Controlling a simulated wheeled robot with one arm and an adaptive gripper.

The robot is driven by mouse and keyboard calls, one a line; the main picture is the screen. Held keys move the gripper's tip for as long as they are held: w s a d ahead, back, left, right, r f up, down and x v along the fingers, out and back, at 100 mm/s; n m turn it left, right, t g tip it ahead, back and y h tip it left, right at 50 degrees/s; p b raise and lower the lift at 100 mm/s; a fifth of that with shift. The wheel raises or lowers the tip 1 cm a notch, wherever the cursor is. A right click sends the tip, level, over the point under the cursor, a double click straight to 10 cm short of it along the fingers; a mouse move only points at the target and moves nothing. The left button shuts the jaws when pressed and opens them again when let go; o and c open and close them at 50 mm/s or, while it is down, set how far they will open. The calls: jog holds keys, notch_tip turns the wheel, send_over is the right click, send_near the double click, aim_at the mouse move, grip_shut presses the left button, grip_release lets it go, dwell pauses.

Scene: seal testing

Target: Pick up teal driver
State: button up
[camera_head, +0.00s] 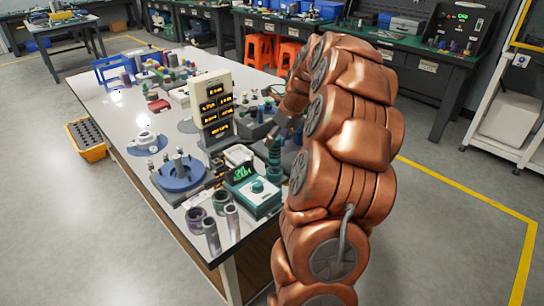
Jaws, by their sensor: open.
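A dark teal ridged upright piece (274,152) stands near the right edge of the white table, just behind a teal box with a green-lit display (254,190). It looks like the teal driver, but it is too small to be certain. My copper arm reaches over the table's right side and bends down towards it. My gripper (283,124) is a small dark shape at the arm's end, just above and behind the teal piece. It is open. Its fingers are mostly lost among the arm and clutter, and I cannot tell whether they touch or surround the piece.
The white table (110,97) is crowded on its right half. A beige tower with lit amber displays (212,108) stands left of the teal piece. A blue round fixture (181,174) and grey cylinders (232,221) are nearer. An orange crate (86,139) sits on the floor at left.

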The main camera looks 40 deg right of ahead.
aim_at(272, 151)
jog(key=shift+s+p+x, duration=0.2)
jog(key=shift+x, duration=1.35)
jog(key=shift+s+p+x, duration=0.2)
jog(key=shift+x, duration=1.4)
jog(key=shift+a+f, duration=0.15)
grip_shut()
